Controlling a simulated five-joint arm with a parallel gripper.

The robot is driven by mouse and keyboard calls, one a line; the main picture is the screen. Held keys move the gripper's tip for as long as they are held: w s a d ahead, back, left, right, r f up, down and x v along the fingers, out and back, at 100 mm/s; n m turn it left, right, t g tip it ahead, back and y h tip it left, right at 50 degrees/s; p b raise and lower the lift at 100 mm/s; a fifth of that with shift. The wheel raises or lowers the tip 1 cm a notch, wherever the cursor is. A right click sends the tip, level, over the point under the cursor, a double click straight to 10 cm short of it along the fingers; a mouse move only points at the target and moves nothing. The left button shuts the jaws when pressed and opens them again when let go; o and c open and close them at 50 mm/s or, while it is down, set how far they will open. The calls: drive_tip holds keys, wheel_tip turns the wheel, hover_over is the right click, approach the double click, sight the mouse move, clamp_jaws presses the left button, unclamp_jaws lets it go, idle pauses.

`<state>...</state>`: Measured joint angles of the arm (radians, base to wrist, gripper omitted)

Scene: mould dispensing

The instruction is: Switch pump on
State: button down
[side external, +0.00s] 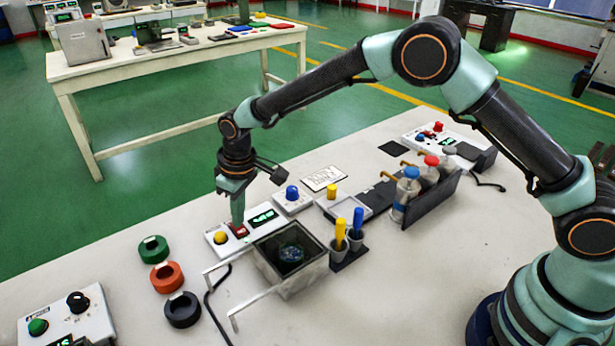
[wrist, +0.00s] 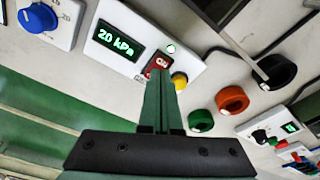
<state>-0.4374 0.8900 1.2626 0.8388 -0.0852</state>
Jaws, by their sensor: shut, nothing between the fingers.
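The white pump box (side external: 209,234) stands in the middle of the table, also seen in the wrist view (wrist: 190,56). Its lit display (wrist: 118,40) reads 20 kPa. A red rocker switch (wrist: 161,62) marked ON is beside the display, with a green lit lamp (wrist: 171,48) above it and a yellow button (wrist: 179,80) to its right. My gripper (side external: 238,222) points down, shut and empty, with its tips at the red switch. In the wrist view the tips (wrist: 160,76) overlap the switch's lower part; I cannot tell if they touch it.
An open-topped chamber (side external: 290,254) with metal handles stands in front of the box. Green (side external: 153,249), orange (side external: 166,277) and black (side external: 182,310) rings lie to the left. A blue-knob box (side external: 293,202) stands behind; bottles (side external: 405,193) are to the right.

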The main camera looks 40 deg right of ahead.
sight(243, 230)
drive_tip(key=shift+r, duration=2.7)
drive_tip(key=s+d+r+m+t, duration=0.1)
drive_tip(key=s+d+r, duration=0.2)
drive_tip(key=d+r, duration=0.35)
drive_tip(key=s+d+r+m+t, duration=0.1)
drive_tip(key=s+d+r+m, duration=0.1)
drive_tip(key=s+d+r, duration=0.35)
drive_tip(key=s+d+r+m+t, duration=0.2)
drive_tip(key=s+d+m, duration=0.1)
drive_tip(key=s+d, duration=0.8)
drive_tip(key=shift+s+d+r+h, duration=0.2)
drive_tip(key=shift+s+r+h, duration=0.15)
drive_tip(key=shift+s, duration=0.7)
